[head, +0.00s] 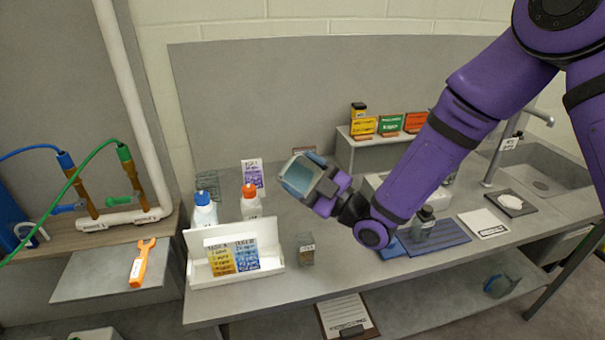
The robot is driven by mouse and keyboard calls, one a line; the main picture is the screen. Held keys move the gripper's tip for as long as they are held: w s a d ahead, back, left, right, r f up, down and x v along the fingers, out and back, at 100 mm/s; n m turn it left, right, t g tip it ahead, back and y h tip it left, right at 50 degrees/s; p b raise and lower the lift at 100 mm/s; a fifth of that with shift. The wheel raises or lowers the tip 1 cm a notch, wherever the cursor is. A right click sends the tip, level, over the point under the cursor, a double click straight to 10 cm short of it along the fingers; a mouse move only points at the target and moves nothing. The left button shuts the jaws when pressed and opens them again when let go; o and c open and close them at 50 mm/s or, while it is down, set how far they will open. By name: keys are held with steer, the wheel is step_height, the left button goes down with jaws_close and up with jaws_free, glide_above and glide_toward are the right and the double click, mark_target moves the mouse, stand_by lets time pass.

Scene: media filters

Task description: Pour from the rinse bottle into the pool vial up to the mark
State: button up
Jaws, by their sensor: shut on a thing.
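My gripper (318,186) is raised over the counter and shut on a pale blue-grey, see-through vessel (300,178). The vessel is tilted to the left, its wide end facing left. It may be the rinse bottle, but no label on it can be read.
A white rack (266,262) with cards stands left of the vial, with a blue-capped bottle (204,214) and an orange-capped bottle (251,206) behind. A sink (541,182) lies at far right.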

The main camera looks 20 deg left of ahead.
steer(key=shift+s+f+n+y, duration=0.1)
steer(key=shift+f+n+y, duration=0.3)
steer(key=shift+n, duration=0.1)
stand_by(0.6)
steer(key=shift+r, duration=0.1)
steer(key=shift+w+r+m+h, duration=0.2)
steer(key=shift+r+m+h, duration=0.5)
steer(key=shift+m, duration=0.2)
steer(key=m+h, duration=0.1)
steer(key=r+m+h, duration=0.1)
steer(key=m+h, duration=0.1)
steer(key=shift+w+a+r, duration=0.3)
steer(key=shift+w+r, duration=0.05)
steer(key=shift+w, duration=0.05)
steer(key=m+h, duration=0.1)
steer(key=m+g+h, duration=0.1)
steer(key=h, duration=0.1)
steer(key=shift+w+a, duration=0.1)
steer(key=shift+w, duration=0.1)
steer(key=shift+f+m+g+h, duration=0.35)
steer(key=shift+m+g+h, duration=0.35)
steer(key=shift+m, duration=0.1)
